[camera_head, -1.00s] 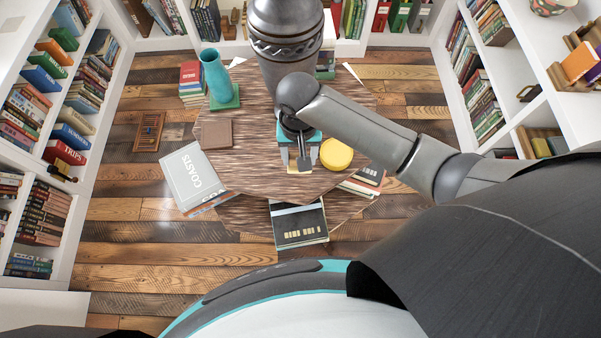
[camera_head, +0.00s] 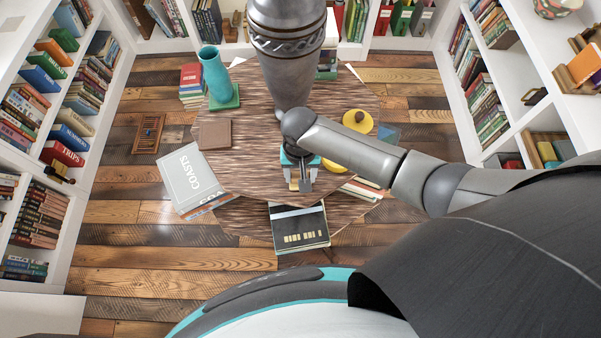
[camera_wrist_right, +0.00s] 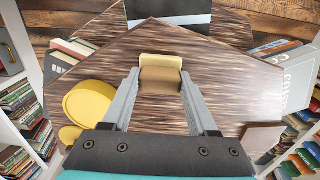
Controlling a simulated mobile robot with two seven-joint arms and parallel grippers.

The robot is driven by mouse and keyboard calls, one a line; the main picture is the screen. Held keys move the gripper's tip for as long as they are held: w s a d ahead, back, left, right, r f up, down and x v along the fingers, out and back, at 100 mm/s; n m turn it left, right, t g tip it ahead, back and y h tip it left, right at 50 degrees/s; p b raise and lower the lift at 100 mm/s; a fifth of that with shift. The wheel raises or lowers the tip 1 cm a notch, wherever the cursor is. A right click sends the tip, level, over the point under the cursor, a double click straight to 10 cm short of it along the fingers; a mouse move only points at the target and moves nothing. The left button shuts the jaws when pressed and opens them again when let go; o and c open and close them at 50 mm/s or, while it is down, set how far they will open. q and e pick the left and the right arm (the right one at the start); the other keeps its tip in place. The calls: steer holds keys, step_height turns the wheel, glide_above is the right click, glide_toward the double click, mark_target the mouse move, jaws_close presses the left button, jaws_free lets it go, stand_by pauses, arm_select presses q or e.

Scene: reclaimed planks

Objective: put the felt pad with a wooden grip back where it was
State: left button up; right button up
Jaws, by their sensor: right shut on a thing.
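The felt pad with a wooden grip (camera_wrist_right: 161,76) is between my right fingertips in the right wrist view, its yellow felt at the far side and its brown wood nearer. My right gripper (camera_wrist_right: 158,84) is shut on it. I cannot tell whether the pad touches the tabletop. My left gripper is not in view.
Yellow round pieces (camera_head: 357,120) stand right of the gripper, partly behind my arm. A brown notebook (camera_head: 217,134), a teal vase (camera_head: 216,78) and a COASTS book (camera_head: 190,178) are on the left. A dark book (camera_head: 299,228) sticks out below the near edge. Bookshelves surround the floor.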

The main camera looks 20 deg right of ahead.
steer(key=o, duration=1.2)
steer(key=shift+f, duration=0.1)
step_height(320, 180, up, 12)
steer(key=p, duration=0.3)
